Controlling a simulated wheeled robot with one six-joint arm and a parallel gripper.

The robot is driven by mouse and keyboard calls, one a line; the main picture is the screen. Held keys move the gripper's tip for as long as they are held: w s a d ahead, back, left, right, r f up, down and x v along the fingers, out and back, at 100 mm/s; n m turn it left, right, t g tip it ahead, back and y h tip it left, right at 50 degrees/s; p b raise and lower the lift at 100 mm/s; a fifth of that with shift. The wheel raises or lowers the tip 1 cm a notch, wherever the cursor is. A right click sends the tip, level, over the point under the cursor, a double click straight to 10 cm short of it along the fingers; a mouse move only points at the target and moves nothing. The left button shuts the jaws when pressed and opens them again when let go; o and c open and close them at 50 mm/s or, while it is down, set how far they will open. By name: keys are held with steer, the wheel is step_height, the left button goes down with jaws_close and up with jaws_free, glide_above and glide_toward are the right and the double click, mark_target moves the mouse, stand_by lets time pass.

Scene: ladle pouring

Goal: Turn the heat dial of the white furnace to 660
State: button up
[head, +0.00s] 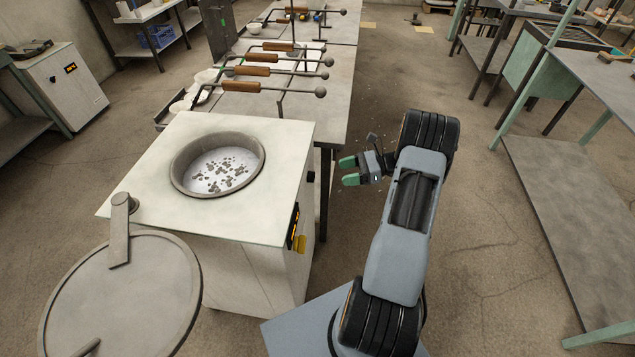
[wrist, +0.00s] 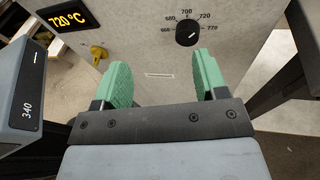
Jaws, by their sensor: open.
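The white furnace (head: 260,265) stands left of my arm, its round pot open at the top with grey lumps inside. Its black heat dial (wrist: 188,32) is on the side panel, ringed by printed numbers; a white mark shows on the knob, but its exact setting is hard to read. The orange display (wrist: 68,19) reads 720 °C. In the head view the dial (head: 310,176) is a small dark knob on the furnace's right side. My gripper (head: 349,171) is open and empty, facing that side, apart from the dial. In the wrist view its green fingers (wrist: 163,70) sit below the dial.
A yellow part (wrist: 97,52) sits under the display. A round lid (head: 120,300) is swung out at the furnace's front left. A table (head: 335,105) with several ladles stands behind the furnace. Floor is clear right of my arm, before a green-framed bench (head: 590,220).

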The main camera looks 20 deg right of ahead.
steer(key=d+f+m+t, duration=0.3)
steer(key=d+f, duration=0.1)
steer(key=f, duration=0.1)
steer(key=p, duration=0.1)
glide_toward(311, 177)
steer(key=w+f+x, duration=0.1)
steer(key=x, duration=0.7)
steer(key=shift+d+f+m+t+y, duration=0.2)
steer(key=shift+d+m+t+y, duration=0.1)
steer(key=shift+d+y, duration=0.1)
steer(key=shift+c, duration=0.3)
steer(key=c, duration=0.9)
steer(key=shift+o, duration=0.2)
